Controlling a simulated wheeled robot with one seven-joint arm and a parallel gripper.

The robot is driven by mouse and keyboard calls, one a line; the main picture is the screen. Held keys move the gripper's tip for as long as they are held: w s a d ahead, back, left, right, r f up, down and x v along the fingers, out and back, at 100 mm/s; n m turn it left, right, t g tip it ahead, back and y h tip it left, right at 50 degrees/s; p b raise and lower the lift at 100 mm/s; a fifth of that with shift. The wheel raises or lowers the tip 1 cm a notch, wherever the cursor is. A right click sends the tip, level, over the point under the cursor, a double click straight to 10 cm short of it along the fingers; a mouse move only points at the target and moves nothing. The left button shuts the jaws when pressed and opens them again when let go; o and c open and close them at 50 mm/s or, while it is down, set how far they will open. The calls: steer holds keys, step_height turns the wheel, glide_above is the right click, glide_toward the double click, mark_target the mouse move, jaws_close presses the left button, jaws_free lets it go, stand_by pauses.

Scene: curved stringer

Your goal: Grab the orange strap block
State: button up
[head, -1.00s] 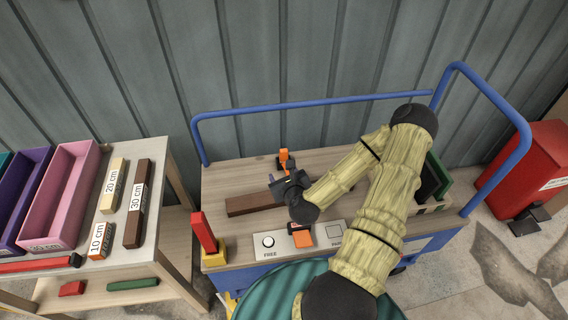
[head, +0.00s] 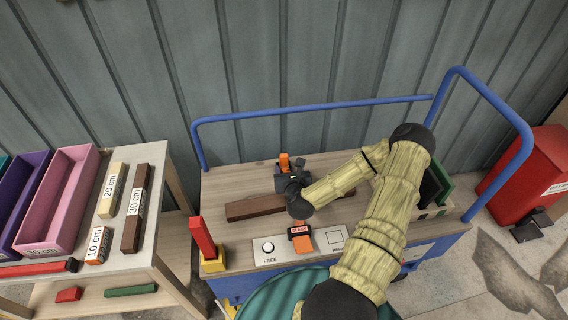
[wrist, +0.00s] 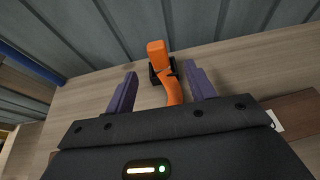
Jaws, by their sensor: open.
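The orange strap block (head: 284,160) stands near the back of the wooden cart top. In the wrist view, its upright orange block (wrist: 157,55) sits in a black holder, and a curved orange strap (wrist: 174,91) runs from it toward me. My gripper (head: 285,170) is open, with its dark purple fingers (wrist: 162,75) on either side of the strap. The upright block is just beyond the fingertips. I see no finger touching the orange part. In the head view my gripper hides the lower part of the strap.
A dark brown bar (head: 254,207) lies on the cart top (head: 222,183) beside my gripper. A blue rail (head: 300,109) runs along the back.

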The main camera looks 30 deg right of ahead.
mark_target(285, 160)
steer(key=x, duration=0.5)
steer(key=shift+w+d+f, duration=0.1)
steer(key=shift+w, duration=0.1)
steer(key=shift+w+f, duration=0.1)
steer(key=shift+w, duration=0.2)
steer(key=shift+x, duration=2.65)
steer(key=shift+f, duration=0.1)
steer(key=c, duration=1.2)
